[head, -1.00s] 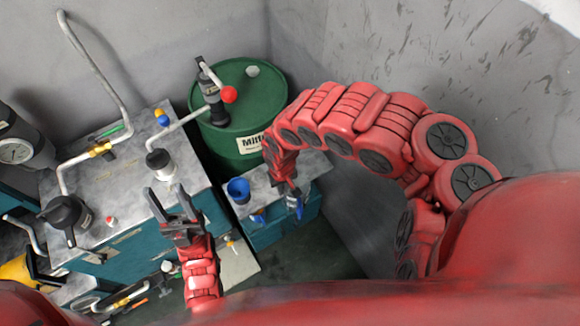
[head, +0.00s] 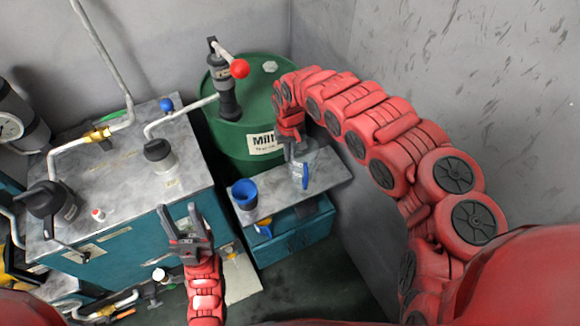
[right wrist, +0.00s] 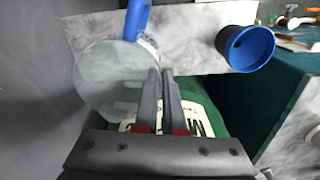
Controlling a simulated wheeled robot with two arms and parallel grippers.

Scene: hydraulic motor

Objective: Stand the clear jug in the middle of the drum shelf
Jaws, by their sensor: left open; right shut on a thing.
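The clear jug (head: 300,168), with a blue handle, is over the right part of the grey marbled drum shelf (head: 272,206), in front of the green drum. My right gripper (head: 290,137) is shut on the jug's wall near the rim. The right wrist view shows the fingers (right wrist: 160,78) pinching the jug's edge, with the round clear body (right wrist: 105,80) to their left. I cannot tell whether the jug's base touches the shelf (right wrist: 190,35). My left gripper (head: 185,215) is open and empty, in front of the teal cabinet.
A blue-lined cup (head: 244,193) stands at the shelf's left end; it also shows in the right wrist view (right wrist: 246,47). The green drum (head: 250,130), with a pump (head: 222,85), stands behind. A teal machine cabinet (head: 130,250) with pipes is at left. A wall is close on the right.

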